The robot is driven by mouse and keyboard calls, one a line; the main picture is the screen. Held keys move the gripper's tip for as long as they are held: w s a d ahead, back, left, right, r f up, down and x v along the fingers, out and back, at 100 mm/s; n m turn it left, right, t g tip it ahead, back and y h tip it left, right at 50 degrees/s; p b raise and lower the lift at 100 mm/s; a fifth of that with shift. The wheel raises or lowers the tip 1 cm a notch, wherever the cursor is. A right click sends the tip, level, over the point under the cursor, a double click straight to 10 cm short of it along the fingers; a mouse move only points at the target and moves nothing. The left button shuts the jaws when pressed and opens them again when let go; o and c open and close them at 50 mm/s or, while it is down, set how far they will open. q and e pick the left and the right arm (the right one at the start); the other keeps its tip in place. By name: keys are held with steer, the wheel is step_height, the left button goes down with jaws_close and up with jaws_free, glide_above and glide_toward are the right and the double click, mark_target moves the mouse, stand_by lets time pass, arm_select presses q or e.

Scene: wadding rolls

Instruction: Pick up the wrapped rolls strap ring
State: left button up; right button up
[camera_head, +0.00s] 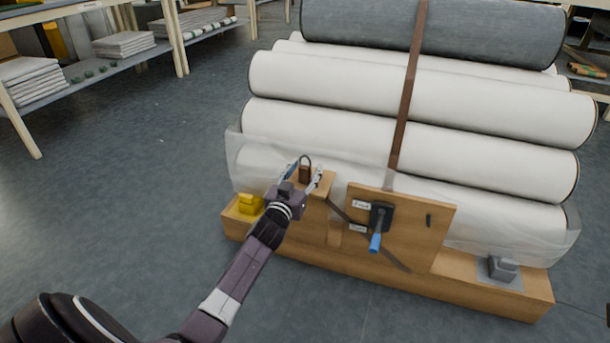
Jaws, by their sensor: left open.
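A stack of white wadding rolls (400,95) with a grey roll (440,32) on top lies on a wooden base, wrapped low down in clear film. A brown strap (408,90) runs down over the rolls. A dark ring (306,160) on a brown tab stands at a small wooden post (322,184). My left gripper (304,174) is open, its fingers on either side of the brown tab below the ring. I cannot tell whether they touch it. My right gripper is not in view.
A wooden panel (430,225) with a blue-handled lever (376,242) stands right of the post. A yellow block (250,204) and a grey block (503,268) sit on the base (350,270). Shelves (130,60) stand at left; the floor (130,200) between is clear.

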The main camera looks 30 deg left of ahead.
arm_select(q)
steer(key=c, duration=1.2)
jaws_close()
steer(key=shift+r, duration=0.15)
